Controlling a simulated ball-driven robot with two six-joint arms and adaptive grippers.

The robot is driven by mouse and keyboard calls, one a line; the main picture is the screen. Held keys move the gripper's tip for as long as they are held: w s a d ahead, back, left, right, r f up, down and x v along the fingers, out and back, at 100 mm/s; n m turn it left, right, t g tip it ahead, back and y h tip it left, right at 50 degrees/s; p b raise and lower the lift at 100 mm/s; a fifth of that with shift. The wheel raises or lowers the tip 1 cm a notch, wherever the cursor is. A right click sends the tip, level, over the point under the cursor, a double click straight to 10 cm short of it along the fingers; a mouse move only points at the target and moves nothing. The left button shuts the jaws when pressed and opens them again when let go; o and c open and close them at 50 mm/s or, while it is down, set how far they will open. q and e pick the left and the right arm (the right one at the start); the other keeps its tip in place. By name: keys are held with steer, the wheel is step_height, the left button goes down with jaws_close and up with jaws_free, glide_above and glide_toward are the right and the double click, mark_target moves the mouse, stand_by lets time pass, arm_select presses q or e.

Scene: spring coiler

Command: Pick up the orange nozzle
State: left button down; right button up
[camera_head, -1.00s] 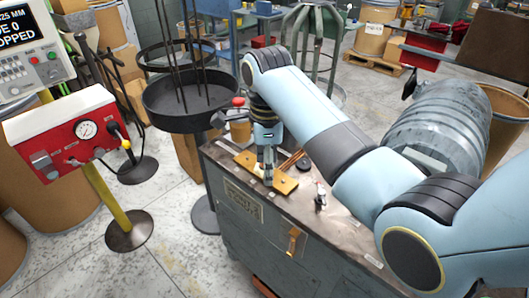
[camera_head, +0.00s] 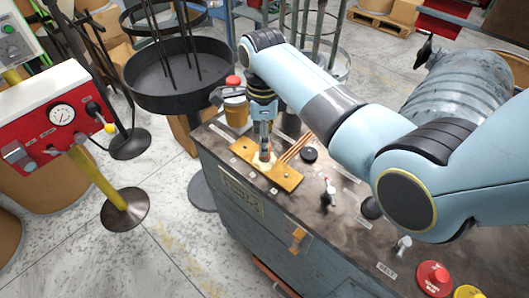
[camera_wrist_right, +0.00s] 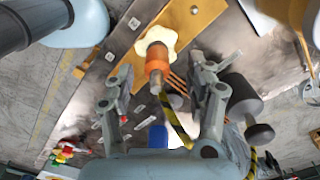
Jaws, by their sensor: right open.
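The orange nozzle (camera_wrist_right: 157,58) shows in the wrist view as an orange cylinder with a cream star-shaped knob (camera_wrist_right: 155,40) at one end and a grey metal tip at the other. It is at the yellow plate (camera_wrist_right: 188,22). My right gripper (camera_wrist_right: 160,74) is open, with one finger on each side of the nozzle in this view; I cannot tell whether they touch it. In the head view my right gripper (camera_head: 265,150) points down over the yellow plate (camera_head: 283,179), and the nozzle is mostly hidden there. My left gripper is not in view.
A red button (camera_head: 434,277) is at the bench's near right. A round black tray (camera_head: 178,80) stands at left.

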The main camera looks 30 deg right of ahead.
steer(key=f, duration=0.4)
steer(key=shift+s+f, duration=0.2)
steer(key=shift+c, duration=1.4)
steer(key=c, duration=0.5)
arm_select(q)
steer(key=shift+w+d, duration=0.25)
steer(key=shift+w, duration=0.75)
arm_select(e)
jaws_close()
